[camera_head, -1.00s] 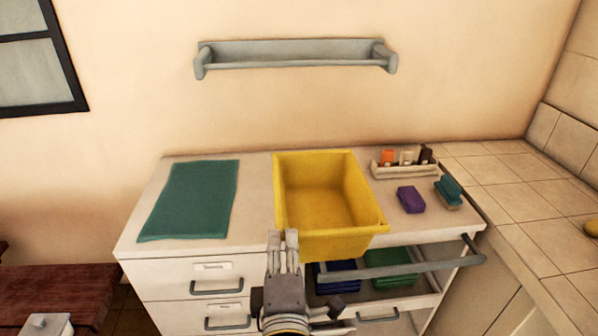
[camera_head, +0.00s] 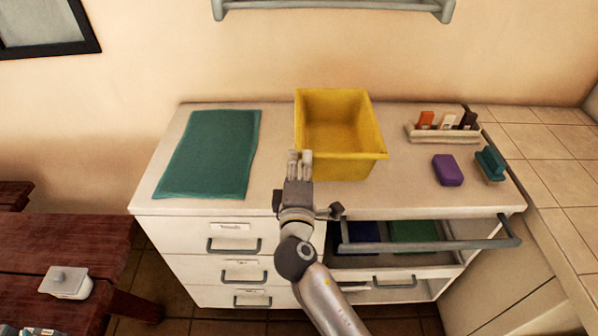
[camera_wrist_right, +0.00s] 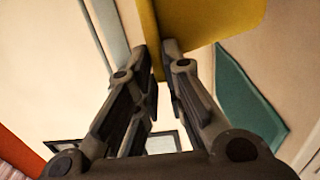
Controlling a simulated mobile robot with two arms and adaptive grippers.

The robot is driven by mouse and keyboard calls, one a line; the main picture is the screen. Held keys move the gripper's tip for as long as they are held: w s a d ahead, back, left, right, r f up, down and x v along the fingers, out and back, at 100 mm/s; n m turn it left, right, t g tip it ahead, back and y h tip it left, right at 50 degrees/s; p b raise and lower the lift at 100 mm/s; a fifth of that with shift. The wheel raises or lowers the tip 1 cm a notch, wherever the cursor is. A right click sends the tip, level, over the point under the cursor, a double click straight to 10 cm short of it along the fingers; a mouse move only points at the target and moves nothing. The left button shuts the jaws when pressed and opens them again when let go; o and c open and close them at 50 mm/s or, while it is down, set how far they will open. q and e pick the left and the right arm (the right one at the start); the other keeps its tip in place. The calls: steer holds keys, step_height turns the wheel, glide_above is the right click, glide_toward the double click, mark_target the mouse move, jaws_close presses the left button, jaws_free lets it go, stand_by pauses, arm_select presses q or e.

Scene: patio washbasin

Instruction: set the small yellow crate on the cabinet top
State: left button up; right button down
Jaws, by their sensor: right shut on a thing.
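The small yellow crate (camera_head: 338,167) is over the middle of the cabinet top (camera_head: 282,135), upright with its open side up, between a green mat and a purple block. I cannot tell whether its base touches the surface. My right gripper (camera_head: 300,158) is at the crate's front left corner, shut on its edge. In the right wrist view, the two fingers (camera_wrist_right: 158,68) close around the edge of the yellow wall (camera_wrist_right: 205,20). My left gripper is not in view.
The green mat (camera_head: 212,155) lies left. A bottle tray (camera_head: 440,134), the purple block (camera_head: 447,170) and a teal brush (camera_head: 490,163) are right. A grey rail (camera_head: 430,245) sticks out in front of the cabinet. A wooden bench (camera_head: 65,250) stands left.

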steer(key=w+f, duration=0.3)
steer(key=f, duration=0.4)
steer(key=shift+w+a, duration=0.15)
steer(key=shift+a, duration=0.05)
steer(key=c, duration=1.5)
jaws_free()
